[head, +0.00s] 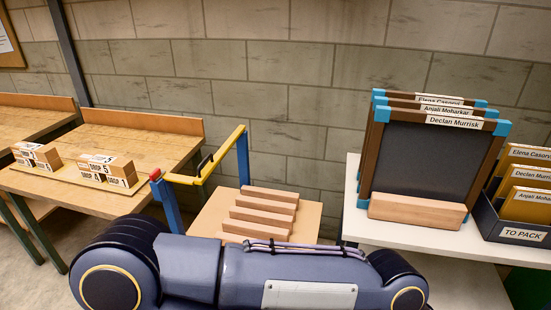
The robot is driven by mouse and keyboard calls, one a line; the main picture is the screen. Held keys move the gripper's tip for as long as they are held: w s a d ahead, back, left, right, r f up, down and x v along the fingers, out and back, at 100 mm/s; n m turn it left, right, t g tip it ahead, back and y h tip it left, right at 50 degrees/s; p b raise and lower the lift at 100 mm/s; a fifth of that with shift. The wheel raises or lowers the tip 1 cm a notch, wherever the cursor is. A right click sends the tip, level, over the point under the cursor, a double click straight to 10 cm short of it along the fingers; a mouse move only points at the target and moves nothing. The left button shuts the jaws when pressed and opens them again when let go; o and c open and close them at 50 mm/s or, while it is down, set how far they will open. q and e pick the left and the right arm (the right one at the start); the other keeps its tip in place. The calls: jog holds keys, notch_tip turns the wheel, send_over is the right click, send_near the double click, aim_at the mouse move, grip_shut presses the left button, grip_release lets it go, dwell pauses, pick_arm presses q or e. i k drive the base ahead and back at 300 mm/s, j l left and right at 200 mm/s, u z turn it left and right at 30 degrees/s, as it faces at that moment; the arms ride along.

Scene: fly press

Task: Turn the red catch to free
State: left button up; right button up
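A small red piece (155,174), which looks like the red catch, sits at the top of the near blue post (171,206). A yellow bar (222,155) runs from beside it to the far blue post (243,160). The yellow bar has a bend and a dark handle-like part (205,164) near its middle. The red piece is too small to tell which way it is turned. Neither of my grippers is in view. A large blue-grey link of my own arm crosses the bottom of the view and hides the lower part of the near post.
A wooden board with several slats (262,207) stands right of the near post. Left, a wooden bench (130,146) bears numbered blocks (105,169). Right, a white table (395,233) holds framed slates (425,160) and a dark "TO PACK" box (510,233) of folders.

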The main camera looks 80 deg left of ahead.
aim_at(156, 174)
jog(key=u, duration=3.75)
jog(key=i+u, duration=0.2)
jog(key=i, duration=0.25)
jog(key=i+u, duration=0.25)
jog(key=i, duration=0.15)
jog(key=i+l+u, duration=0.2)
jog(key=i, duration=0.25)
jog(key=i+l+u, duration=0.25)
jog(key=i, duration=0.15)
